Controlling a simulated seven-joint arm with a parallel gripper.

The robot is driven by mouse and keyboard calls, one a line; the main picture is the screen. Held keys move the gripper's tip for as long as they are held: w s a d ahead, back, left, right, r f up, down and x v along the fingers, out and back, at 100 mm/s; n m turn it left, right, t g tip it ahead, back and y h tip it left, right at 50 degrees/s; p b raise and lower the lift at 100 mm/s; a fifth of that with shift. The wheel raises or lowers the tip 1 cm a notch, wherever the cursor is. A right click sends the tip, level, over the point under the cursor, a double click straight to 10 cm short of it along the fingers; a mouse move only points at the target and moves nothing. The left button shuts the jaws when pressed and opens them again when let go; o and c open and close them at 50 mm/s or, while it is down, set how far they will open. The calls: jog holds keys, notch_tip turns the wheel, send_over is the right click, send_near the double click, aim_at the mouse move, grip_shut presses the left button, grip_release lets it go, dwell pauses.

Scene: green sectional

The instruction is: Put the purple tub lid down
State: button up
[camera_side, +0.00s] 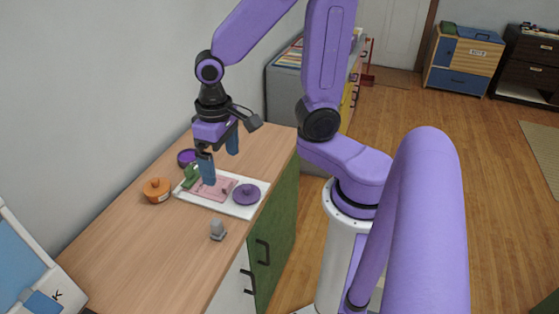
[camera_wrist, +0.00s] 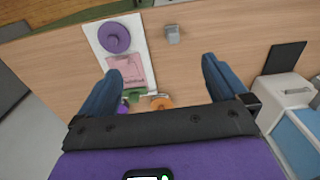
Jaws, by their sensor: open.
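The purple lid (camera_side: 246,194), round with a small knob, lies flat on the right end of a white tray (camera_side: 215,204) on the counter. In the wrist view the purple lid (camera_wrist: 115,38) is at the upper left, whole and clear of my fingers. A purple tub (camera_side: 186,157) stands by the wall beyond the tray; in the wrist view it (camera_wrist: 122,109) is partly hidden behind my left finger. My gripper (camera_side: 219,161) is open and empty above the tray area, apart from the lid. Its two blue fingers (camera_wrist: 162,71) are spread wide over bare wood.
A pink piece (camera_side: 210,189) and a green object (camera_side: 190,176) are at the tray's middle and left end. An orange lidded pot (camera_side: 157,190) stands left of the tray. A small grey object (camera_side: 217,230) stands in front. The near left counter is mostly clear.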

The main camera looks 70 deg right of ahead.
jog(key=s+r+n, duration=0.2)
jog(key=s+n, duration=1)
jog(key=s, duration=0.1)
jog(key=shift+r, duration=0.3)
